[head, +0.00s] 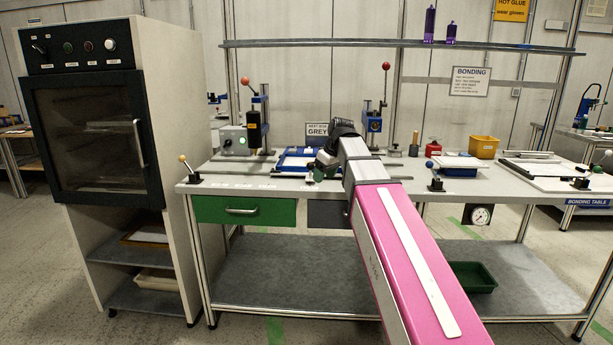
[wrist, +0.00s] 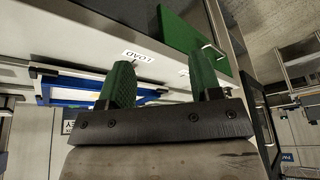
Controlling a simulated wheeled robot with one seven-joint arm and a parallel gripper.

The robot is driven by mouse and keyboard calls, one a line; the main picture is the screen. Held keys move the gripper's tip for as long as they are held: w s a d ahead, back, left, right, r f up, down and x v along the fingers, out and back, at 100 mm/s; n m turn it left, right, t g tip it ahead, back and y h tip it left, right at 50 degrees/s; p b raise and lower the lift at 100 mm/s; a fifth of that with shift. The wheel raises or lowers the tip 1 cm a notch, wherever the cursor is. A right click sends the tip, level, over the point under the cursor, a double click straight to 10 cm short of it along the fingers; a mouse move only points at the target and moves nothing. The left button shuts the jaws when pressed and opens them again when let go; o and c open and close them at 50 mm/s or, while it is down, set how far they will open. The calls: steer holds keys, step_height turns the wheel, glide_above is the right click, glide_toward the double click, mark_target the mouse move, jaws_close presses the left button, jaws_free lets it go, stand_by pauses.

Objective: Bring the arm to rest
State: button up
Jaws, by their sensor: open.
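My arm, with a pink link, reaches from the lower right of the head view over the bench front. My gripper (head: 321,170) is at its far end, small and partly hidden by my wrist, above the front part of the bench. In the wrist view my gripper (wrist: 161,80) shows two green fingers spread apart with nothing between them. A blue-and-white frame (head: 294,153) lies on the bench just behind and left of the gripper. The frame also shows at the left of the wrist view (wrist: 75,90). I cannot tell the exact height of the fingers above the bench.
The workbench (head: 235,178) has a green drawer (head: 245,210) at its front left. Lever presses (head: 257,120) (head: 374,122) stand behind. An oven cabinet (head: 92,130) stands left.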

steer(key=s+d+f+m+g+h, duration=0.1)
steer(key=s+d+f+m, duration=0.2)
steer(key=f, duration=0.9)
steer(key=s+d+f+m+h, duration=0.1)
steer(key=s+d+f+m, duration=0.2)
steer(key=s+f, duration=0.7)
steer(key=s+d+f+m+g+h, duration=0.1)
steer(key=s+d+f+m, duration=0.2)
steer(key=f, duration=1.3)
steer(key=s+d, duration=0.3)
steer(key=shift+s+d+f+g, duration=0.2)
steer(key=shift+d+g, duration=0.1)
steer(key=shift+d, duration=0.1)
